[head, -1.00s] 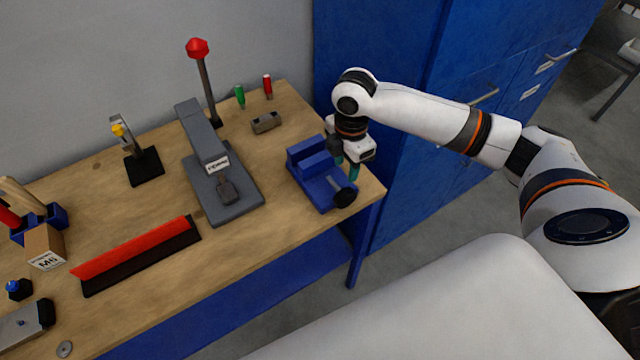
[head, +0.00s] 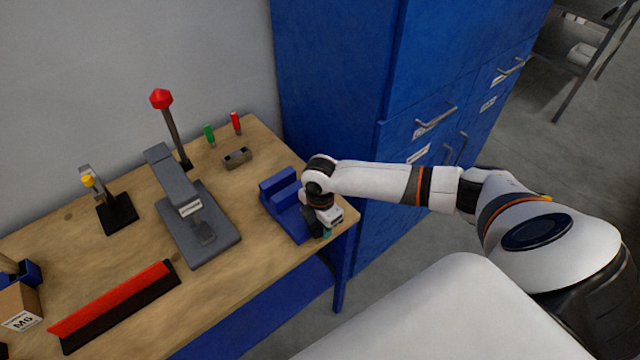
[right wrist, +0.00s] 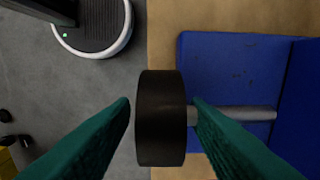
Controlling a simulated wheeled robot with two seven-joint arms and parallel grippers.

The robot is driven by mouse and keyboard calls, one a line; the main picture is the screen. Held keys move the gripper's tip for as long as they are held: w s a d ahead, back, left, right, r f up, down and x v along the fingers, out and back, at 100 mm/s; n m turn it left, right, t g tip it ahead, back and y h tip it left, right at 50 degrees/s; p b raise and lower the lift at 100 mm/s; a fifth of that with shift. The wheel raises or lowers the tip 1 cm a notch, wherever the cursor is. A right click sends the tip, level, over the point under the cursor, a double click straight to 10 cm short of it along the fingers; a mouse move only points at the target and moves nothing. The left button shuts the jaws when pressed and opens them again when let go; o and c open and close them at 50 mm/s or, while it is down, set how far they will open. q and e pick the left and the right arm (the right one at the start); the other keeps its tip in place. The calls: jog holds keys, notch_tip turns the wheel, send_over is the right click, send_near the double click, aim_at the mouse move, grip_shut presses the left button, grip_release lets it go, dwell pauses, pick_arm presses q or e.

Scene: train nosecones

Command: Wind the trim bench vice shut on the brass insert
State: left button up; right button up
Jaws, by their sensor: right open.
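The blue bench vice (head: 280,206) sits at the right end of the wooden bench. It also shows in the right wrist view (right wrist: 232,72). Its black round handle (right wrist: 160,125) is at the end of a grey screw shaft (right wrist: 245,113). My right gripper (head: 322,232) is over the handle end of the vice, and its wrist hides the handle in the head view. In the right wrist view my teal fingers (right wrist: 162,103) are open, one on each side of the handle, with narrow gaps. I cannot make out a brass insert. My left gripper is out of view.
A grey press (head: 195,220) with a red-knobbed lever stands left of the vice. A small grey block (head: 237,158) lies behind. A red-and-black strip (head: 115,305) lies near the front edge. Blue cabinets (head: 340,80) stand close beyond the bench's right end.

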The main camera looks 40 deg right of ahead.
grip_shut()
dwell(0.3)
jog(key=y+b, duration=0.1)
jog(key=y, duration=0.1)
jog(key=shift+d+f+y+b, duration=0.2)
jog(key=shift+d+y+b, duration=0.05)
jog(key=shift+y+b, duration=0.15)
jog(key=y+b, duration=0.4)
jog(key=b, duration=0.4)
jog(key=f+y+b, duration=0.1)
jog(key=y+b, duration=0.4)
jog(key=b, duration=0.2)
jog(key=d+g+y+b, duration=0.1)
jog(key=y+b, duration=0.4)
jog(key=b, duration=0.3)
jog(key=shift+w+f+b, duration=0.1)
jog(key=shift+f+b, duration=0.15)
jog(key=shift+b, duration=0.05)
jog(key=shift+r+y+b, duration=0.15)
jog(key=shift+y+b, duration=0.65)
jog(key=shift+b, duration=0.05)
